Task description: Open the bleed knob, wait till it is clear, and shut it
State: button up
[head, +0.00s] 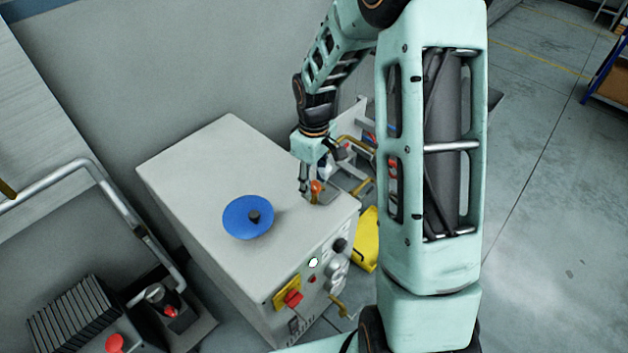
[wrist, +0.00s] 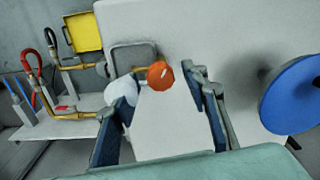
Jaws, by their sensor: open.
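The orange knob (wrist: 160,75) has a pale mark on its face and sits on a brass fitting at the edge of the white cabinet (head: 195,170). In the head view the knob (head: 316,187) shows just beside my gripper's fingers. My gripper (head: 307,192) points down over the cabinet's far right corner and is open. In the wrist view the fingers of my gripper (wrist: 162,84) stand apart, with the knob between their tips or slightly beyond. I cannot tell whether either finger touches it. A white rounded part (wrist: 118,92) is partly hidden behind the left finger.
A blue disc (head: 248,217) with a dark hub lies on the cabinet top. The front panel holds a red switch on a yellow plate (head: 287,293), dark knobs and a white round spot (head: 313,262). Brass pipes and a yellow box (wrist: 84,32) stand beyond the edge.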

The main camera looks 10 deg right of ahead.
aim_at(314, 185)
notch_tip(314, 185, up, 12)
dwell(0.6)
